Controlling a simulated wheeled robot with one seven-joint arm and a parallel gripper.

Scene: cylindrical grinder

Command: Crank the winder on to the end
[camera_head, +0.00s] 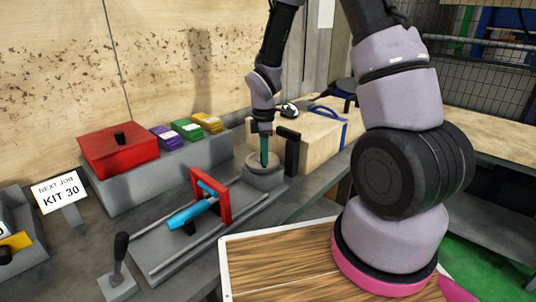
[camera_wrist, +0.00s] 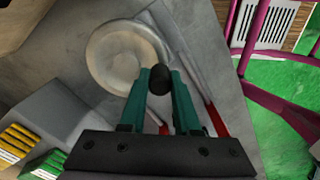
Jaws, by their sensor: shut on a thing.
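The winder shows as a pale round disc (camera_head: 256,161) on a grey block at the right end of the grinder bed in the head view. The disc also shows in the wrist view (camera_wrist: 110,62). My gripper (camera_head: 264,160) points down over the disc with its teal fingers. In the wrist view my gripper (camera_wrist: 160,84) is shut on a dark round knob (camera_wrist: 159,76), which stands at the disc's right edge. The knob's lower part is hidden by the fingers. The head view does not show the knob clearly.
A black upright block (camera_head: 290,153) stands close right of my gripper. A red frame with a blue cylinder (camera_head: 192,214) sits on the bed, and a black-handled lever (camera_head: 119,262) stands at front left. A red box (camera_head: 117,152) and a wooden box (camera_head: 312,140) stand behind.

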